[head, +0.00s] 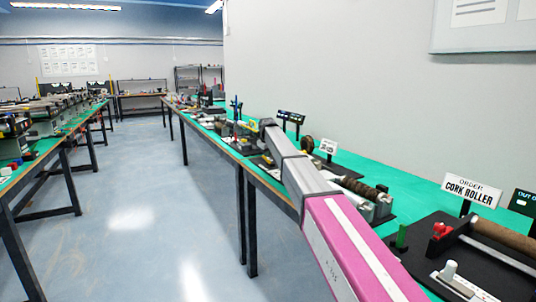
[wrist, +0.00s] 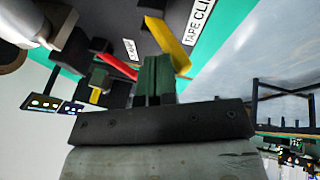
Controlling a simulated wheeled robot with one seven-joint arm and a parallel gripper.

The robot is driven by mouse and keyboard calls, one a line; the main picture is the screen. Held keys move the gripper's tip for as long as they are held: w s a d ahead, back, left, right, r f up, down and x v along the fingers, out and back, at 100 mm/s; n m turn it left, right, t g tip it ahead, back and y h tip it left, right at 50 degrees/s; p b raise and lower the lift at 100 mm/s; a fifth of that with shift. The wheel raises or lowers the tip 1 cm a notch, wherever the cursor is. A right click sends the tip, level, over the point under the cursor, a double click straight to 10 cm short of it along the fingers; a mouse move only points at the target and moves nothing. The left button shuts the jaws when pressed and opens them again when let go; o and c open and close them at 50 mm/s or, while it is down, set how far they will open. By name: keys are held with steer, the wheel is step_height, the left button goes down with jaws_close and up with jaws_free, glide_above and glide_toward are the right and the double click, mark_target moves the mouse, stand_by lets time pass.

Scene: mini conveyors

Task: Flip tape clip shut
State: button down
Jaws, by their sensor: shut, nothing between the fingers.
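In the wrist view, my gripper (wrist: 157,68) has its dark green fingers shut together, with nothing between them. A sign reading "TAPE CLI…" (wrist: 198,20) is cut off at the top edge. Near it a yellow bar (wrist: 168,42) slants over a dark base (wrist: 140,18), just beyond my fingertips. A red bar (wrist: 115,66) lies to the left of the fingers, close to them. I cannot tell which bar is the clip's flap, or whether my fingers touch either one. In the head view my arm hides the gripper; a yellow part (head: 250,125) shows near the arm's far end.
The green bench (head: 410,200) along the right wall carries several small stations. A small display (wrist: 42,102) stands left in the wrist view. The grey floor aisle (head: 150,190) is clear.

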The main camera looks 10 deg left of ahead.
steer(key=shift+w+d+f, duration=0.35)
steer(key=shift+w+d, duration=0.05)
steer(key=shift+d, duration=0.2)
steer(key=shift+w+d+r, duration=0.15)
steer(key=shift+r, duration=0.1)
step_height(320, 180, up, 11)
steer(key=s+d, duration=0.2)
steer(key=s, duration=0.1)
steer(key=shift+d+r, duration=0.15)
steer(key=shift+d, duration=0.15)
